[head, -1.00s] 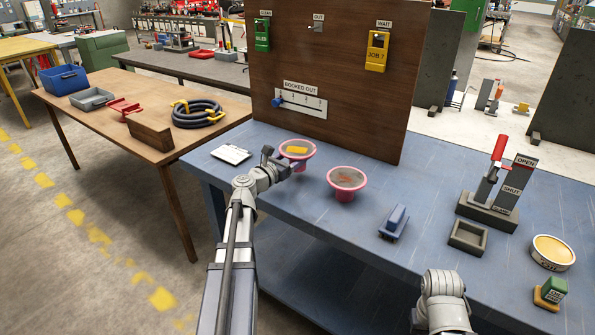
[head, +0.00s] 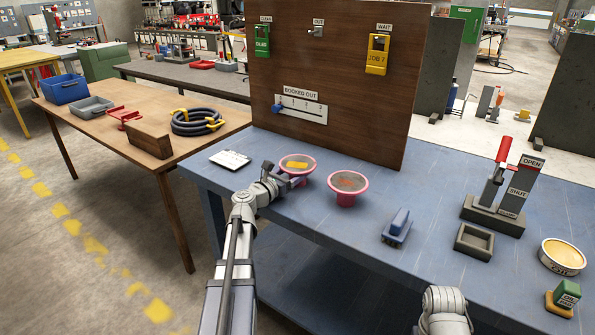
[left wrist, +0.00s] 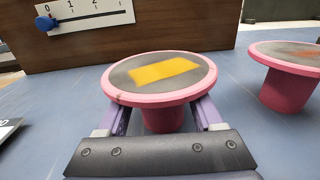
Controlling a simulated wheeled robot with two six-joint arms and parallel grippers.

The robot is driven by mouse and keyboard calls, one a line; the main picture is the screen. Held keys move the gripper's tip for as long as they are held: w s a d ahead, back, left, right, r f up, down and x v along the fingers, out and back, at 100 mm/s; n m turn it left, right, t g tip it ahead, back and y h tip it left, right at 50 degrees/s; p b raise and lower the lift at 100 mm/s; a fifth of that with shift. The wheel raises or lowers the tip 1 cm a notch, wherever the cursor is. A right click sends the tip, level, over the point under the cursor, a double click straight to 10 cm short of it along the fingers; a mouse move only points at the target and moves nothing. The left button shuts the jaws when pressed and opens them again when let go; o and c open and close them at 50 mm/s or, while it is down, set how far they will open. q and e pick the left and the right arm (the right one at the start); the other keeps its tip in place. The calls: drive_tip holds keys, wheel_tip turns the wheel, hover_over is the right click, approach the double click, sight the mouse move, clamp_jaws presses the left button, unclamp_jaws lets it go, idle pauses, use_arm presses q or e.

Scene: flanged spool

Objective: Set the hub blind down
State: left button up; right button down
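A pink flanged spool with a grey top and a yellow patch (head: 297,162), which I take as the hub blind, stands upright on the blue bench (head: 330,235). My left gripper (head: 289,181) is low beside it. In the left wrist view the spool (left wrist: 160,78) has its stem between the two purple fingers (left wrist: 164,118), under the flange. The fingers look apart from the stem, with a gap on each side; their tips are hidden by the flange. My right gripper is out of view; only part of my right arm shows at the bottom.
A second pink spool with a reddish mark (head: 346,186) stands close on the right. A clipboard (head: 230,159) lies to the left, and a brown board (head: 340,80) rises behind.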

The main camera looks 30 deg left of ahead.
use_arm(q)
drive_tip(key=o, duration=0.4)
drive_tip(key=shift+r, duration=0.1)
drive_tip(key=shift+s, duration=0.25)
drive_tip(key=s, duration=0.3)
drive_tip(key=s+a, duration=0.1)
drive_tip(key=s, duration=0.3)
drive_tip(key=s+a, duration=0.1)
drive_tip(key=s, duration=0.3)
drive_tip(key=shift+s, duration=0.25)
